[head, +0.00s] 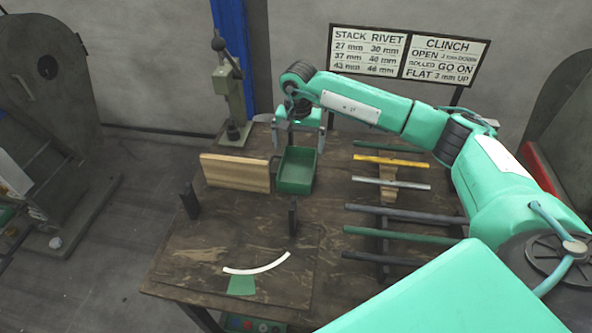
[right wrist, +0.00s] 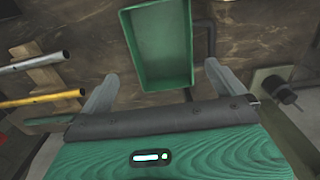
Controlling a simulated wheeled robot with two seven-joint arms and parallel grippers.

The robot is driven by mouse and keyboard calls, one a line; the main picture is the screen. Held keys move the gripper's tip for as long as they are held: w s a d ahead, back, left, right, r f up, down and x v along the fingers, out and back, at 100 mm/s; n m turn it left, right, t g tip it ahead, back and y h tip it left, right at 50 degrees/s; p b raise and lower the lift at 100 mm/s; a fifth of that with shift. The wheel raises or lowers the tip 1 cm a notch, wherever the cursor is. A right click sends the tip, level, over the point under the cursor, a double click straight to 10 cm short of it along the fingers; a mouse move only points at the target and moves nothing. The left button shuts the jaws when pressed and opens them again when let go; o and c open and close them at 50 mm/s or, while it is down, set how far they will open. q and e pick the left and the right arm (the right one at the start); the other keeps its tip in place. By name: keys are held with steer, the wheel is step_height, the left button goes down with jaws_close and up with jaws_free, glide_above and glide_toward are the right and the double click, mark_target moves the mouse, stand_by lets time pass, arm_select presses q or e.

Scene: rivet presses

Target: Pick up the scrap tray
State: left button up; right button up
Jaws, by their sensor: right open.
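The scrap tray is a green open box (head: 296,171) on the wooden table in the head view, to the right of an upright wooden board. It looks empty. In the right wrist view the scrap tray (right wrist: 160,45) lies beyond the fingertips, roughly centred between them. My right gripper (head: 299,137) is open above the tray's far end, its fingers spread and apart from it; its fingers also show in the right wrist view (right wrist: 160,90). Whether the fingers reach down to the rim's height I cannot tell. My left gripper is not in view.
A wooden board (head: 235,173) stands just left of the tray. Several rods (head: 390,161) lie on a rack to the right. A rivet press (head: 232,95) stands at the back left. Two dark posts and a white curved scale (head: 257,268) are nearer the front.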

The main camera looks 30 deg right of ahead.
glide_above(297, 174)
steer(key=f, duration=0.4)
steer(key=shift+s+f+p, duration=0.2)
steer(key=shift+f+p, duration=0.15)
steer(key=shift+w+f+p, duration=0.15)
steer(key=shift+f+p, duration=0.8)
steer(key=shift+f, duration=1.65)
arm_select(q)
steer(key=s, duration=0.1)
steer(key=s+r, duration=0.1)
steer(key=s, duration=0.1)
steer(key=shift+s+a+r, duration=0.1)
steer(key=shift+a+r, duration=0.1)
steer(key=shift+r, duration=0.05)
arm_select(e)
steer(key=c, duration=0.9)
steer(key=shift+r, duration=0.1)
steer(key=shift+c, duration=0.2)
